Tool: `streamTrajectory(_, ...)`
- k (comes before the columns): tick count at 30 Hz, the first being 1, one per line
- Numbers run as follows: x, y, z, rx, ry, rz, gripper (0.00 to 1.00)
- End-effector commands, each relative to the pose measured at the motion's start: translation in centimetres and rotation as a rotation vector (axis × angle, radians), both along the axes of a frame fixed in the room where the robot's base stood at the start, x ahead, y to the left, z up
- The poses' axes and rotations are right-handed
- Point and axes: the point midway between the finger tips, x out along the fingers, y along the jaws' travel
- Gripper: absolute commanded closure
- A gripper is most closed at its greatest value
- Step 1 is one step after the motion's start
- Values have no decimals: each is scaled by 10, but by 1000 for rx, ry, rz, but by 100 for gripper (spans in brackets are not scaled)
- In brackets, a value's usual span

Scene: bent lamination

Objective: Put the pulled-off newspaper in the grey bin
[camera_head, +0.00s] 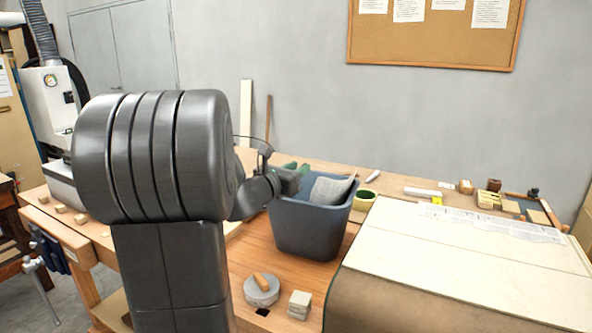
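The grey bin (305,235), dark blue-grey and open-topped, stands upright on the wooden bench. A crumpled piece of printed newspaper (330,190) is in the bin's mouth, with its upper edge rising above the rim. My gripper (298,169) is at the bin's left rim, just left of the newspaper. Small green parts show at its end. My arm hides much of it, and I cannot tell whether its fingers are open or touch the paper. Another flat printed newspaper sheet (492,223) lies on the pale panel at right.
The pale panel (465,255) fills the bench's right side. A round grey disc with a wooden handle (262,290) and a stack of pale blocks (299,304) sit in front. Small tools and blocks line the back right.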

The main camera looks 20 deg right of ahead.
Motion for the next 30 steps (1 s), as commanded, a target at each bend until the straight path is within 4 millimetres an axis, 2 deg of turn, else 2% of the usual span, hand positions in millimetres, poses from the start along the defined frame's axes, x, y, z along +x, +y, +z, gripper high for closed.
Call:
streamTrajectory(4, -3, 6, 0, 1, -1, 2, 74)
streamTrajectory(8, -13, 21, -1, 0, -1, 3, 74)
streamTrajectory(15, -44, 69, -1, 1, -3, 6, 74)
streamTrajectory(21, -64, 99, -1, 0, -1, 3, 74)
streamTrajectory(30, -76, 116, 0, 0, 0, 1, 74)
